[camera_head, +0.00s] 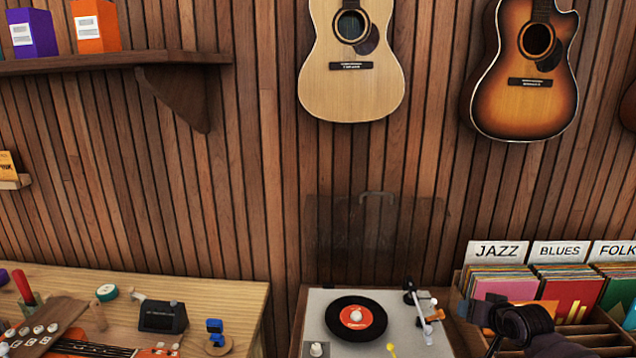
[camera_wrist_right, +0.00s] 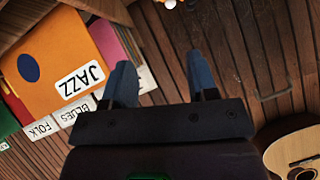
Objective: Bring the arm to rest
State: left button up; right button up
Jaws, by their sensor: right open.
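My right gripper (camera_head: 486,329) is dark, over the front left of the record crate and right of the turntable. In the right wrist view its two blue-grey fingers (camera_wrist_right: 162,80) stand apart with nothing between them. The turntable (camera_head: 330,340) carries a black record (camera_head: 342,305) with an orange-red label. Its tonearm (camera_head: 420,307) lies along the right side, clear of the record. The gripper is apart from the tonearm. My left gripper is in neither view.
The record crate (camera_head: 466,338) holds sleeves behind JAZZ, BLUES and FOLK cards, close to my right gripper. An orange sleeve (camera_wrist_right: 55,60) shows in the wrist view. A workbench (camera_head: 235,297) with tools stands left. Guitars (camera_head: 350,85) hang on the slatted wall.

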jog(key=s+a+f+n, duration=0.1)
jog(key=s+a+f, duration=0.2)
jog(key=s, duration=0.8)
jog(key=s+a+f+n+h+b, duration=0.1)
jog(key=s+a+f, duration=0.2)
jog(key=s+f, duration=0.5)
jog(key=s+a+f+n, duration=0.1)
jog(key=s+a+f, duration=0.2)
jog(key=s, duration=1.3)
notch_tip(320, 180, down, 3)
jog(key=shift+a+r+n+t+h+b, duration=0.2)
jog(key=shift+n+t+h+b, duration=0.1)
jog(key=shift+t+h+b, duration=0.1)
